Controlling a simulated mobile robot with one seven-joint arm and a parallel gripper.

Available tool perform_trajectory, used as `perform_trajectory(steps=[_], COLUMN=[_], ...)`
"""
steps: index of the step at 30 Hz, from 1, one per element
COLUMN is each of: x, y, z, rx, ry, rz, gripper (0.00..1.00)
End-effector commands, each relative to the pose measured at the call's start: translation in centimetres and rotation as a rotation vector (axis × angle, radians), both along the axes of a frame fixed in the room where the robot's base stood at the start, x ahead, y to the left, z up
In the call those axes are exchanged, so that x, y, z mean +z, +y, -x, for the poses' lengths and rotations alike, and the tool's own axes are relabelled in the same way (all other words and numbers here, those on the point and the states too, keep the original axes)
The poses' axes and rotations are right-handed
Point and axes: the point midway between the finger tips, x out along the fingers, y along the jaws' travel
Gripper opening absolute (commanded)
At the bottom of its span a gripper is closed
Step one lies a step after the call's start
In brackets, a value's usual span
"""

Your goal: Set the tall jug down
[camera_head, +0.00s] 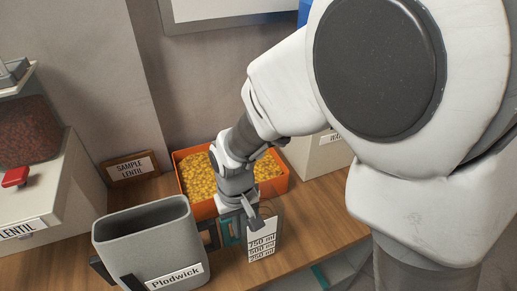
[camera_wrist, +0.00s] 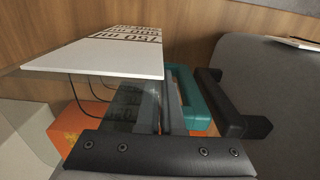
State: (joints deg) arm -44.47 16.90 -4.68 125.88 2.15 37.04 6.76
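A tall grey jug (camera_head: 165,241) labelled "Plodwick" stands upright with its mouth open at the left front of the counter. Its grey side and dark handle (camera_wrist: 238,112) fill the right of the wrist view. A white card (camera_head: 264,237) marked 750, 500 and 250 ml is to its right, with a teal handle (camera_head: 230,231) beside it. My gripper (camera_head: 250,214) points down at the card and teal handle, to the right of the grey jug. In the wrist view, its dark fingers (camera_wrist: 158,108) are close together beside the teal handle. I cannot tell whether they grip anything.
An orange tub (camera_head: 205,208) of yellow lentils stands behind my gripper. A "Sample lentil" sign (camera_head: 130,168) leans at the wall. A dispenser (camera_head: 30,205) with a red lever is at the left. A pale box (camera_head: 318,154) stands at the back right. Wooden counter (camera_head: 310,215) is bare at the right.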

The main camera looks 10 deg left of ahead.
Motion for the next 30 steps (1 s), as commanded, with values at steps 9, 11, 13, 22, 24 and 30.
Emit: perform_trajectory(steps=[9, 11, 13, 22, 24, 30], x=[-0.7, -0.9, -1.0, -0.9, -0.9, 0.4], y=[0.0, 0.0, 0.0, 0.0, 0.0, 0.0], z=[0.0, 0.0, 0.0, 0.0, 0.0, -0.1], rx=[0.000, 0.000, 0.000, 0.000, 0.000, 0.000], ry=[-0.001, -0.001, -0.001, -0.001, -0.001, -0.003], rz=[-0.001, -0.001, -0.001, -0.001, -0.001, -0.003], gripper=[0.00, 0.00, 0.05, 0.34, 0.34, 0.34])
